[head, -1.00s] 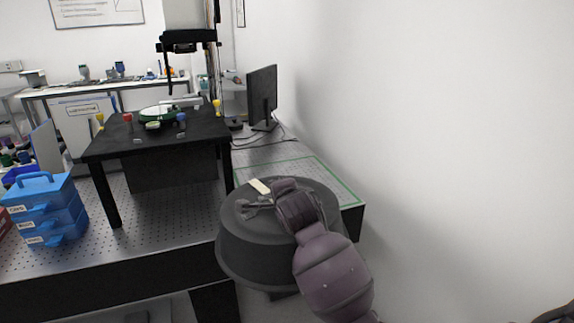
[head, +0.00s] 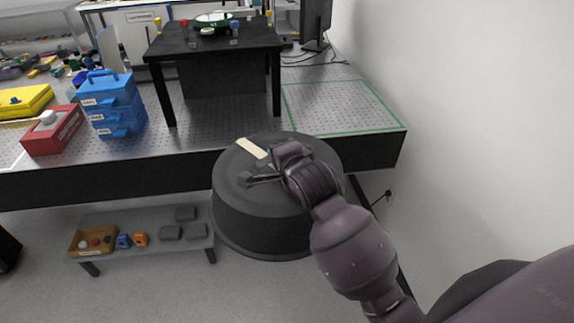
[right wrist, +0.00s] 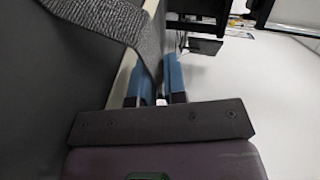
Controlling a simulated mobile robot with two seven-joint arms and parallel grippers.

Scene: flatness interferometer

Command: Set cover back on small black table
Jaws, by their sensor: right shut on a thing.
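The cover (head: 245,208) is a large dark grey round drum with a pale strip on top. It hangs in front of the bench's near edge in the head view, upright or nearly so. My right gripper (head: 264,174) is shut on the cover at its top; the exact grip is partly hidden by the gripper. In the right wrist view the blue fingers (right wrist: 155,85) are close to a grey textured band (right wrist: 112,30). The small black table (head: 215,42) stands on the perforated bench, further back and left of the cover. My left gripper is not in view.
A green-rimmed round part (head: 213,19) and several coloured knobs are on the black table. Blue drawers (head: 108,105) and a red box (head: 52,130) stand left on the bench (head: 180,145). A green-outlined area (head: 345,105) is bare. A low grey shelf (head: 160,220) stands on the floor.

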